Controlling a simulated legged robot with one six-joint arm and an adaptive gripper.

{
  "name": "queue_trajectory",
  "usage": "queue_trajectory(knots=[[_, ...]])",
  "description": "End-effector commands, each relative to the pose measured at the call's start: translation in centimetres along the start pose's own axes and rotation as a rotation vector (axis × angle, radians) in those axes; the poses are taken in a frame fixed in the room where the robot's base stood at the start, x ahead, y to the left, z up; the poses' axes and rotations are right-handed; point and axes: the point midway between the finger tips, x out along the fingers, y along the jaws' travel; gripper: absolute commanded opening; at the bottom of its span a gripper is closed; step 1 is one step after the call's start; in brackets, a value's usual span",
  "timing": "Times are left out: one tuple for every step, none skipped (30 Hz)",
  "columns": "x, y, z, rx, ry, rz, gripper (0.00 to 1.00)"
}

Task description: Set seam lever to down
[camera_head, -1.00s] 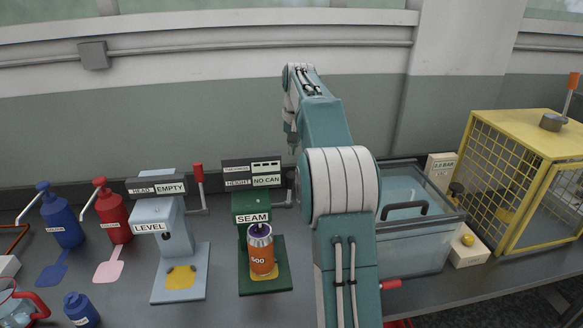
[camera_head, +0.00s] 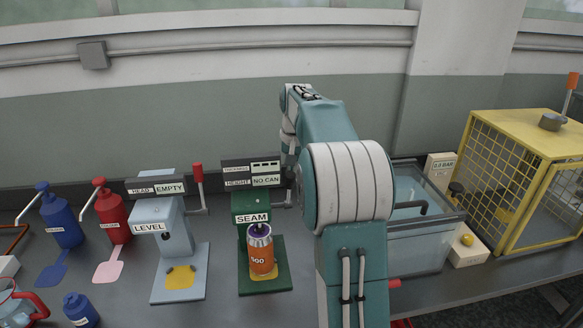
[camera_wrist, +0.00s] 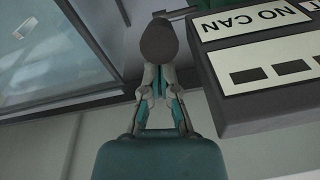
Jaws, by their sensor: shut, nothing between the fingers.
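The green SEAM machine (camera_head: 251,216) stands on the bench, its display reading NO CAN. An orange can (camera_head: 262,256) with a dark top stands upright on its base. At its right side a grey lever arm (camera_head: 289,197) shows; the rest of the seam lever is hidden behind my arm. In the wrist view my gripper (camera_wrist: 158,75) is shut and empty, beside the machine's display box (camera_wrist: 265,70). A dark rounded end, seemingly the lever's handle (camera_wrist: 158,40), is right at the fingertips; contact I cannot tell. My fingertips are hidden in the head view.
Left of the SEAM machine stands the pale LEVEL machine (camera_head: 172,228) with a raised red-handled lever (camera_head: 198,180). Blue (camera_head: 63,218) and red (camera_head: 112,216) pump bottles stand farther left. A clear tank (camera_head: 425,245) and a yellow mesh cage (camera_head: 520,180) are at right.

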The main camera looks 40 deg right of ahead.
Motion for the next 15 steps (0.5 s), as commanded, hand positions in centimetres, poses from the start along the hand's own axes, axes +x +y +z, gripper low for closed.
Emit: queue_trajectory(knots=[[-0.01, 0.01, 0.03, 0.000, 0.001, 0.000, 0.00], [-0.03, 0.01, 0.07, 0.000, 0.003, -0.001, 0.00], [-0.05, 0.03, 0.13, 0.000, 0.007, -0.001, 0.00], [-0.06, 0.04, 0.20, 0.000, 0.011, -0.002, 0.00], [-0.04, 0.06, 0.28, -0.001, 0.015, -0.003, 0.00], [-0.03, 0.09, 0.41, -0.001, 0.023, -0.004, 0.00], [-0.04, 0.10, 0.52, -0.001, 0.030, -0.006, 0.00], [-0.04, 0.12, 0.59, -0.001, 0.036, -0.007, 0.00], [-0.04, 0.13, 0.66, -0.002, 0.042, -0.008, 0.00], [-0.02, 0.14, 0.68, -0.002, 0.044, -0.008, 0.00], [0.00, 0.14, 0.71, -0.002, 0.047, -0.009, 0.00], [0.03, 0.15, 0.76, -0.002, 0.051, -0.010, 0.00], [0.05, 0.16, 0.81, -0.002, 0.054, -0.010, 0.00], [0.04, 0.17, 0.85, -0.002, 0.057, -0.011, 0.00], [0.02, 0.18, 0.92, -0.003, 0.062, -0.012, 0.00]])
